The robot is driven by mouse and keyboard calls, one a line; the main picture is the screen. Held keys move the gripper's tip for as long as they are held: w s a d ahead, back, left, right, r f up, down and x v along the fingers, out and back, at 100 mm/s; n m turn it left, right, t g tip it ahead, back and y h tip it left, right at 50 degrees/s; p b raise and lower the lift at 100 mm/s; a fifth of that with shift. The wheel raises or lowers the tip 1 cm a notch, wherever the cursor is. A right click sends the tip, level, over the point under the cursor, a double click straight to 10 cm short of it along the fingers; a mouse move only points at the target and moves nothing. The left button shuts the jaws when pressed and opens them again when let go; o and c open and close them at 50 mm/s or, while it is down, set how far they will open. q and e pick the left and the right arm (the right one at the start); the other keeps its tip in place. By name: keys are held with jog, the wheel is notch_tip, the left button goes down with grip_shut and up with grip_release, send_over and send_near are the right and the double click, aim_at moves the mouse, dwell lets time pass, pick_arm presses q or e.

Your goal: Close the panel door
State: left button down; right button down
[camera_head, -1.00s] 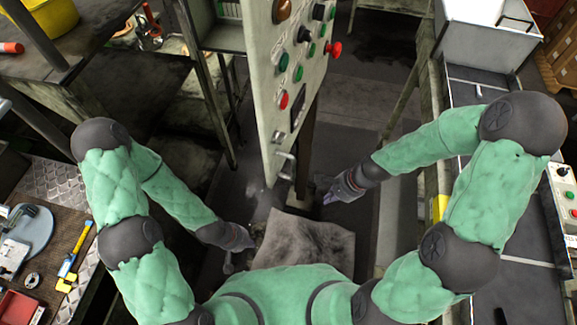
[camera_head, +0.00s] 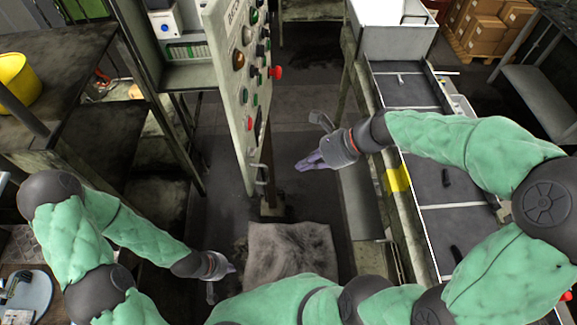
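The panel door (camera_head: 238,110) is a tall pale grey panel with coloured buttons and knobs on its right-hand face. It stands open, swung out from the cabinet (camera_head: 187,75) behind it on the left. A small metal handle (camera_head: 262,174) is low on its near edge. My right gripper (camera_head: 304,163) is to the right of the door's near lower part, pointing left, with a visible gap to it and nothing seen in it. My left gripper (camera_head: 229,268) is low, nearer than the door and apart from it. Finger spacing is unclear for both.
A brown mat (camera_head: 290,250) lies on the floor before me. A grey workbench conveyor (camera_head: 415,95) runs along the right. Dark tables (camera_head: 60,70) stand at left, one with a yellow bucket (camera_head: 18,77).

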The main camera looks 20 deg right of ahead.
aim_at(267, 174)
jog(key=shift+w+a+r+x, duration=0.15)
jog(key=shift+a+r+x, duration=0.15)
jog(key=shift+x, duration=1.65)
jog(key=shift+w+a+r+x, duration=0.1)
jog(key=shift+a+r+x, duration=0.25)
jog(key=shift+x, duration=1.65)
jog(key=shift+w+a+r+x, duration=0.15)
jog(key=shift+a+r+x, duration=0.15)
jog(key=shift+x, duration=1.65)
